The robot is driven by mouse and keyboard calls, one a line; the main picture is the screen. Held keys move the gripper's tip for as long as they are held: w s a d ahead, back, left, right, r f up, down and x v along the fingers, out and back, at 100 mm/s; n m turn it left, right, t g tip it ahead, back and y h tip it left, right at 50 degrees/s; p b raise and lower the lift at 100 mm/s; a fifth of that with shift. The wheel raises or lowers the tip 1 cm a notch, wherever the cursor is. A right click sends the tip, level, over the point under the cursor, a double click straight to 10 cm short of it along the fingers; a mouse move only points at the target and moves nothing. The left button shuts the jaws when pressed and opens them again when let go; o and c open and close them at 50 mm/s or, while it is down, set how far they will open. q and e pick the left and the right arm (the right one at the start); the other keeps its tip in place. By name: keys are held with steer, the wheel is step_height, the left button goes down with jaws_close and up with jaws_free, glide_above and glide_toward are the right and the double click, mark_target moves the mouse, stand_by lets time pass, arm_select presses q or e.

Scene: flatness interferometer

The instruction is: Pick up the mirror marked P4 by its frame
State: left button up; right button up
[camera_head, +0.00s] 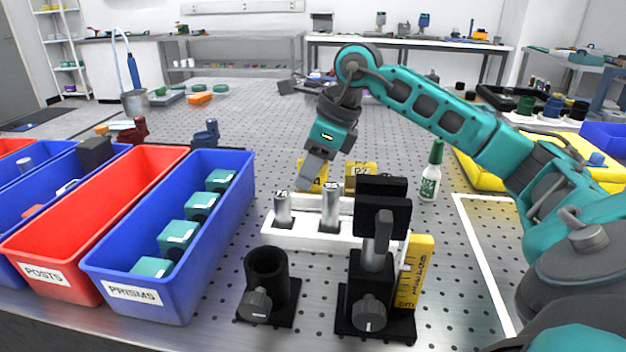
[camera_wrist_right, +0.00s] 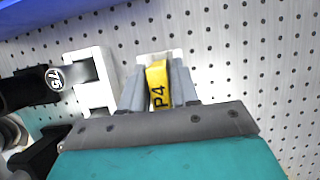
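The mirror marked P4 has a yellow frame. In the right wrist view the frame (camera_wrist_right: 157,84) stands between the two fingers of my right gripper (camera_wrist_right: 159,78), its P4 label facing the camera. Each finger lies against one side of it with no clear gap. In the head view my right gripper (camera_head: 309,180) points down at a yellow frame (camera_head: 320,172) behind the white rack and partly covers it. The mirror's glass does not show. My left gripper is not in view.
Another yellow-framed piece (camera_head: 361,171) stands just right. In front are a white rack (camera_head: 300,234) with metal posts, a black post holder (camera_head: 267,281), a tall black mount (camera_head: 377,270) and a yellow scale (camera_head: 415,272). A blue prisms bin (camera_head: 199,262) is left; a green bottle (camera_head: 431,172) right.

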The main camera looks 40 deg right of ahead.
jaws_close()
steer(key=shift+r, duration=0.1)
